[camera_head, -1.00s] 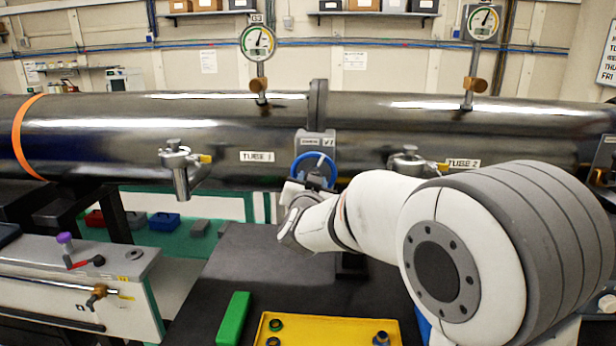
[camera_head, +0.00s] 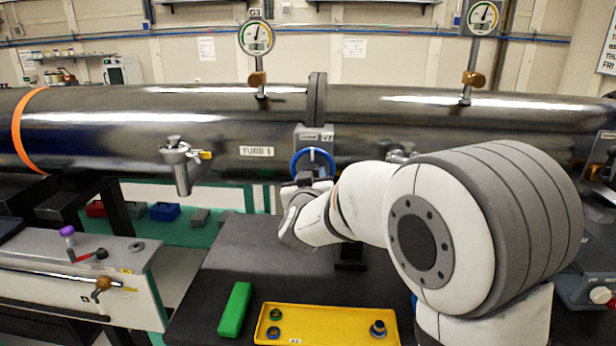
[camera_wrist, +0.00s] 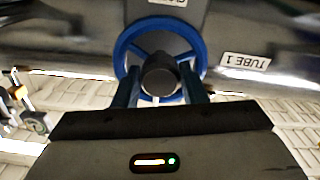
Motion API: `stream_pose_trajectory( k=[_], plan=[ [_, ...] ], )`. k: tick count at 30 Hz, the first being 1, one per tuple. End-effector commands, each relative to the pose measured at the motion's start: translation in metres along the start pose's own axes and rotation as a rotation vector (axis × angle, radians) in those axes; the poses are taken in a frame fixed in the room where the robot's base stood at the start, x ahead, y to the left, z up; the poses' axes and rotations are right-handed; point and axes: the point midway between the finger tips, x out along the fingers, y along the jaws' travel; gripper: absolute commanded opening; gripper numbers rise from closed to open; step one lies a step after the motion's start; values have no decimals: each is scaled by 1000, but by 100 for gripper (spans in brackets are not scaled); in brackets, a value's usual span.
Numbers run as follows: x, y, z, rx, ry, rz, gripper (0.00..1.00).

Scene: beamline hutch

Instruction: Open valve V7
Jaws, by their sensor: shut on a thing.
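Valve V7 has a blue handwheel (camera_head: 297,161) below a grey block marked V7 (camera_head: 315,138), at the joint between the two dark tubes. In the wrist view the blue wheel (camera_wrist: 122,50) faces me, with a dark round hub (camera_wrist: 160,75) at its middle. My gripper (camera_head: 309,178) is at the wheel's lower side in the head view. In the wrist view the two fingers of my gripper (camera_wrist: 163,82) stand either side of the hub, across the lower wheel, and are shut on the handwheel. The exact contact is hard to see.
Tube 1 (camera_head: 100,125) runs behind, with a metal side port (camera_head: 180,160) left of the valve. Round gauges (camera_head: 256,37) stand above the tubes. A yellow tray (camera_head: 325,322) with small rings and a green block (camera_head: 234,310) lie on the dark table (camera_head: 250,255).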

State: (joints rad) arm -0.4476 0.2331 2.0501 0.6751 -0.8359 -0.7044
Motion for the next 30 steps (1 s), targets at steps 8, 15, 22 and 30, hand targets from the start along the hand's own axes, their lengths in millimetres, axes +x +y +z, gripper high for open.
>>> stream_pose_trajectory(
  k=[8, 15, 22, 30],
  plan=[
    [0, 0, 0, -1, 0, 0, 15],
    [0, 0, 0, 0, 0, -1, 56],
    [0, 0, 0, 0, 0, -1, 59],
    [-27, -1, 1, 1, 2, -2, 59]
  ],
)
